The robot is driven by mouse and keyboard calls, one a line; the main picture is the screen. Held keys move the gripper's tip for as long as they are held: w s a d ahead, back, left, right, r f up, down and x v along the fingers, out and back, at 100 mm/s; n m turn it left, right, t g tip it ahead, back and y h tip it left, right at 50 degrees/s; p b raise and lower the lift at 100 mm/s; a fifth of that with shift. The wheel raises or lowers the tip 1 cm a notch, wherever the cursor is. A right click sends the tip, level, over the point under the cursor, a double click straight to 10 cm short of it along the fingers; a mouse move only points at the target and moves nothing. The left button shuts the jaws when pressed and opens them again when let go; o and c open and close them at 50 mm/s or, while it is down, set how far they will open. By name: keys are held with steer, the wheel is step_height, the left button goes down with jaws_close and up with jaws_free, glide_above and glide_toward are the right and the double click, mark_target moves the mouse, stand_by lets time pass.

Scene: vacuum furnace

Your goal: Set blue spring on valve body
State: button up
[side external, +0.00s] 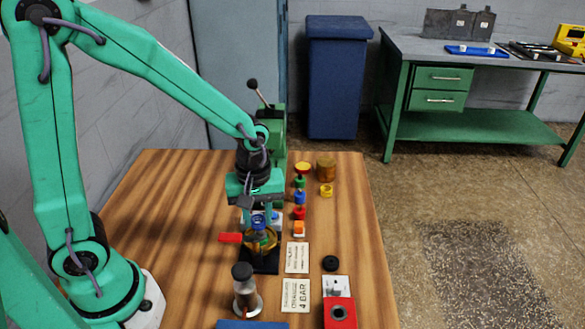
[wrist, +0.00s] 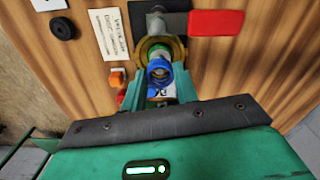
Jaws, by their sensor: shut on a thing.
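My gripper (side external: 259,224) points down at the middle of the wooden table, its fingers shut on the blue spring (side external: 259,220). In the wrist view the blue spring (wrist: 159,69) is a ring-like coil between the green fingertips (wrist: 158,82). The brass valve body (side external: 263,242) is right below it, on a black base (side external: 264,264). In the wrist view the brass rim (wrist: 146,46) shows behind the spring, with some green inside. I cannot tell whether the spring touches the valve body. A red handle (side external: 230,238) sticks out to the left.
A column of small coloured parts (side external: 299,197) stands close to the right of my gripper. The table's left side is clear.

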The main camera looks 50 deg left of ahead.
steer(key=shift+f, duration=1.45)
stand_by(1.5)
steer(key=o, duration=1.4)
steer(key=shift+r, duration=0.15)
steer(key=shift+r, duration=3.55)
steer(key=shift+r, duration=0.1)
